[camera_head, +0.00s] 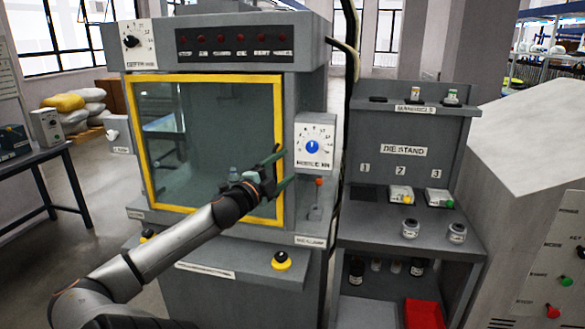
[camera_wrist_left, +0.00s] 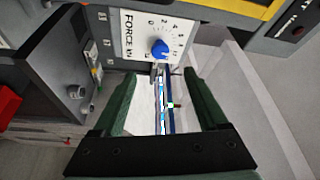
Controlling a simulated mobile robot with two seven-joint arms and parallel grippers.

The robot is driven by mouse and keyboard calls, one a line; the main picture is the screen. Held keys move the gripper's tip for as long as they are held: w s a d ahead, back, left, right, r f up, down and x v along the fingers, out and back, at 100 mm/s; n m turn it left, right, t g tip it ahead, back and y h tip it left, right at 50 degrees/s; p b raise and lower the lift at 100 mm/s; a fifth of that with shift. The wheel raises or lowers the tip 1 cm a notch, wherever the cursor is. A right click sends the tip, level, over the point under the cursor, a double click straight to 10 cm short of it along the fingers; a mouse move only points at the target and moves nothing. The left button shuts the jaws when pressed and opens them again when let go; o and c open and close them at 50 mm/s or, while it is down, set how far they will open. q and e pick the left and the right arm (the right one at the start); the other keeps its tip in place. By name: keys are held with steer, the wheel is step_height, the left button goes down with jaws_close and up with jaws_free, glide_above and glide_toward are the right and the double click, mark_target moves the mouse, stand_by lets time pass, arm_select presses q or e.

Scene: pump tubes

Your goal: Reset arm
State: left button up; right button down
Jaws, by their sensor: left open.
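My left arm reaches in from the lower left in the head view. My left gripper (camera_head: 281,168) has two dark green fingers, spread apart, at the right edge of the yellow-framed window, just left of the blue-knob dial panel (camera_head: 314,150). In the left wrist view the gripper (camera_wrist_left: 164,88) is open. The same dial panel (camera_wrist_left: 150,40), tilted, lies beyond the fingertips. A narrow strip with blue and white parts shows between the fingers; I cannot tell what it is. No held object is clear. My right gripper is not in view.
The grey machine has a yellow-framed window (camera_head: 150,150), a red-knobbed lever (camera_head: 318,183) and a yellow button (camera_head: 281,261). To its right, the die stand (camera_head: 404,150) holds small dies and jars. A red tray (camera_head: 424,313) sits below. A sloped control cabinet (camera_head: 530,150) stands at far right.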

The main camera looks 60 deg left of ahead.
arm_select(q)
steer(key=s+d+f+n+g+h, duration=0.15)
steer(key=d+f, duration=0.35)
steer(key=f, duration=0.6)
steer(key=s+d+f+n+g+h, duration=0.1)
steer(key=s+d+f+n+g, duration=0.15)
steer(key=d+f, duration=0.55)
steer(key=s+d+f+n+g+h, duration=0.1)
steer(key=s+d+f+g, duration=0.15)
steer(key=f, duration=1.05)
steer(key=s+d+f+n+h, duration=0.1)
steer(key=s+d+f+h, duration=0.1)
steer(key=d, duration=0.9)
steer(key=s+d+f+n+g+h, duration=0.1)
steer(key=s+d+f+h, duration=0.1)
steer(key=d, duration=0.9)
steer(key=s+d+f+n+g+h, duration=0.1)
steer(key=s+d+f+h, duration=0.1)
steer(key=d+f, duration=0.4)
steer(key=s+d, duration=0.1)
steer(key=d, duration=0.4)
steer(key=shift+s+n, duration=0.3)
steer(key=shift+s, duration=0.1)
